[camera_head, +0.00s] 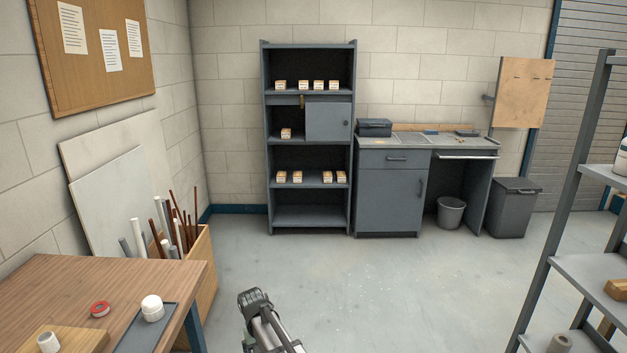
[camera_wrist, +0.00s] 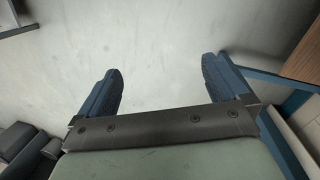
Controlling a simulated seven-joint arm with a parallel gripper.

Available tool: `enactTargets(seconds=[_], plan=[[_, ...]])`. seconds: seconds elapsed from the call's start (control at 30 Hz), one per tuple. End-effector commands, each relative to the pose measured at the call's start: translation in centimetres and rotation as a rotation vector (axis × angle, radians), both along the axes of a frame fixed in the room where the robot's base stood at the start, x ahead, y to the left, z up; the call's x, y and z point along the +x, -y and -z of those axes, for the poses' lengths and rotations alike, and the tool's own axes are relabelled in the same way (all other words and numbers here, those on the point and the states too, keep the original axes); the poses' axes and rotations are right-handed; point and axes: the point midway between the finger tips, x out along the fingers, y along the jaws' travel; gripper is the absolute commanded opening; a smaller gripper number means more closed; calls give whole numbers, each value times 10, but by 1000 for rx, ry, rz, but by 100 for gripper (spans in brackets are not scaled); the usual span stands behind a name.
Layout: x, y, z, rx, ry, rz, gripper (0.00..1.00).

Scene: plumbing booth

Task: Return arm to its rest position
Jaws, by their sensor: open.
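My gripper (camera_wrist: 161,72) shows in the wrist view with its two blue fingers spread wide apart. Nothing is between the fingers, and only bare grey floor shows behind them. In the head view part of my arm (camera_head: 264,322) rises from the bottom edge near the middle, over the floor and right of the wooden table (camera_head: 150,272). I cannot make out the fingers in that view.
A red ring (camera_head: 100,309), a white cap (camera_head: 152,308) and a white fitting (camera_head: 48,342) are on the table. A pipe bin (camera_head: 203,262) stands behind it. A metal rack (camera_head: 568,185) stands at right. A shelf unit (camera_head: 310,215) stands at the back. The middle floor is clear.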

Motion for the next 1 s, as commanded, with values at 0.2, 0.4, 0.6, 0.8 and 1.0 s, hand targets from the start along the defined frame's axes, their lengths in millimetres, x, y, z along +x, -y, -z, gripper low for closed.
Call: enactTargets(seconds=[0.2, 0.4, 0.6, 0.8, 1.0], plan=[[-42, 71, 73, -14, -80, 47, 100], [-87, 127, 128, -20, -150, 90, 100], [-140, 178, 174, -20, -220, 135, 100], [-199, 222, 211, -15, -290, 181, 100], [-265, 258, 239, -4, -360, 230, 100]])
